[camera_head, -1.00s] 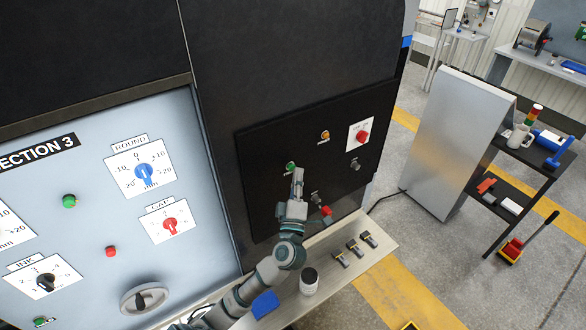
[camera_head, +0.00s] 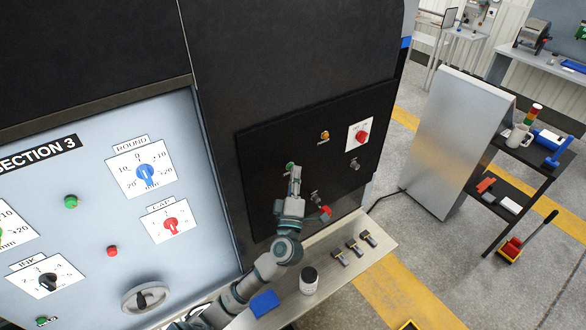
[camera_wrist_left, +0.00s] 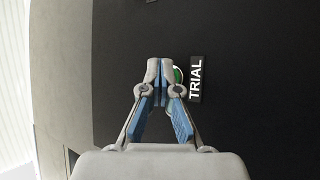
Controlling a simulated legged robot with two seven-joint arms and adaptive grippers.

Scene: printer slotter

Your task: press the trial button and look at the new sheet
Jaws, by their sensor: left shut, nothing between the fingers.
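The green trial button (camera_head: 290,166) is on the black panel (camera_head: 262,190) of the machine. In the left wrist view, the green button (camera_wrist_left: 178,74) shows partly behind the fingers, beside a label reading TRIAL (camera_wrist_left: 196,79). My left gripper (camera_head: 296,171) is shut and empty, its fingertips at or just in front of the button. In the left wrist view its closed fingertips (camera_wrist_left: 159,66) overlap the button's left side. I cannot tell whether they touch it. The right gripper is not in view. No new sheet can be made out.
An orange button (camera_head: 325,135) and a red button on a white plate (camera_head: 361,135) sit on the same panel. A silver shelf (camera_head: 375,262) below holds a jar (camera_head: 309,280), a blue cloth (camera_head: 264,303) and several small tools. A metal cabinet stands to the right.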

